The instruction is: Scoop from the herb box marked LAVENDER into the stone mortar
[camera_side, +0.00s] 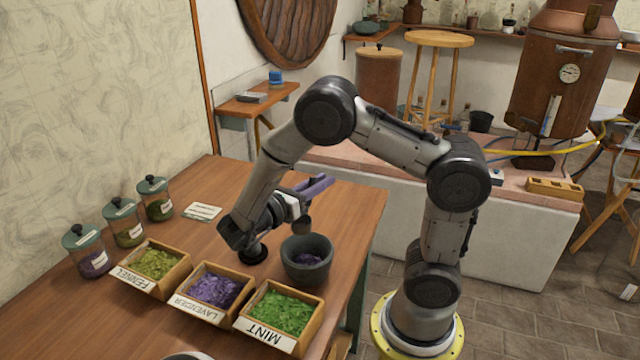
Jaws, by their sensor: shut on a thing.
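The herb box marked LAVENDER (213,293) holds purple herb and stands between the FENNEL and MINT boxes at the front of the wooden table. My gripper (293,203) is above and slightly left of the mortar, shut on what looks like a scoop. A dark rounded end, seemingly the scoop's bowl (302,225), hangs just above the mortar's rim. The jaws are partly hidden, and I cannot tell whether the scoop holds herb.
The FENNEL box (155,267) is left of LAVENDER and the MINT box (280,314) is right. Several lidded jars (129,229) and a label card (202,212) stand at the table's left. The table's back right is clear.

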